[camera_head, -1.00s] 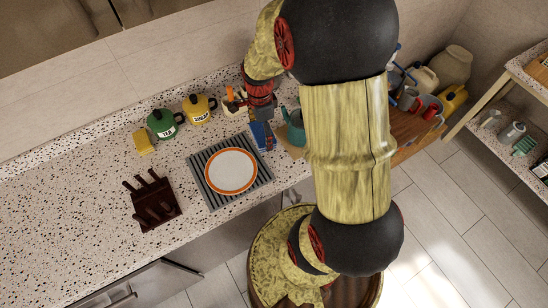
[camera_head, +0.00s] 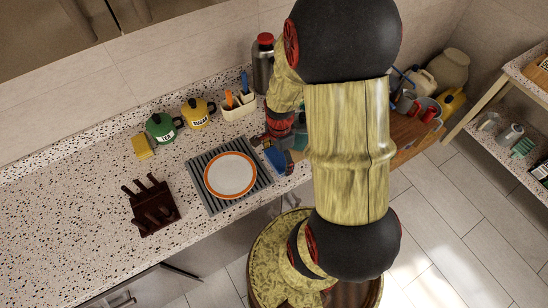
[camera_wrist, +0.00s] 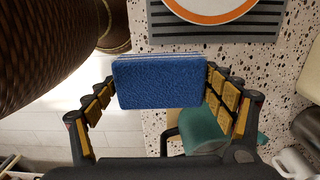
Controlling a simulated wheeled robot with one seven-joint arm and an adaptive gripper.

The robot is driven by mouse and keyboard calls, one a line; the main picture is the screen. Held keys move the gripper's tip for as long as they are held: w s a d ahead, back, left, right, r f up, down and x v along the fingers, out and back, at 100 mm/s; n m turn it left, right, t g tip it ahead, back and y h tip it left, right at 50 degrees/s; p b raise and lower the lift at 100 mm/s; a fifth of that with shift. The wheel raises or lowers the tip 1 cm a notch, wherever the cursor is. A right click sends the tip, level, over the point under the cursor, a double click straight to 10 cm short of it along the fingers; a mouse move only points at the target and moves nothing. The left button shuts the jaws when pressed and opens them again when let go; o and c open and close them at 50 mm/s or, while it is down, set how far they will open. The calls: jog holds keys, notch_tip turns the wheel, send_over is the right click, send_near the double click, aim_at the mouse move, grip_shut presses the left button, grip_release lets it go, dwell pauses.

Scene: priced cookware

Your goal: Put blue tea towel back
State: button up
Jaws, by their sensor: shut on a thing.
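The blue tea towel (camera_wrist: 160,82) is a folded, fuzzy blue block. It sits between the padded fingers of my gripper (camera_wrist: 161,85) in the wrist view, which is shut on it. In the head view my gripper (camera_head: 270,147) is right of the plate, and the towel (camera_head: 277,161) hangs below it near the counter's front edge. The wrist view shows floor to the left of the towel and countertop to its right. My arm hides part of the counter behind.
A teal jug (camera_wrist: 203,130) stands close to my gripper. A plate (camera_head: 230,175) lies on a striped grey mat (camera_head: 203,193). A utensil holder (camera_head: 238,106), a flask (camera_head: 263,63) and yellow and green pots stand behind. The left counter is mostly clear.

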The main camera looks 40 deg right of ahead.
jog(key=w+d+f, duration=0.1)
jog(key=f, duration=0.1)
jog(key=w+d+f, duration=0.1)
jog(key=w+f, duration=0.1)
jog(key=w+d+f, duration=0.1)
jog(key=w+f, duration=0.1)
jog(key=shift+w+f, duration=0.2)
jog(key=shift+f, duration=0.2)
jog(key=shift+f+b, duration=0.3)
jog(key=shift+f, duration=1.1)
jog(key=shift+f, duration=0.2)
jog(key=o, duration=1.2)
jog(key=shift+r, duration=0.1)
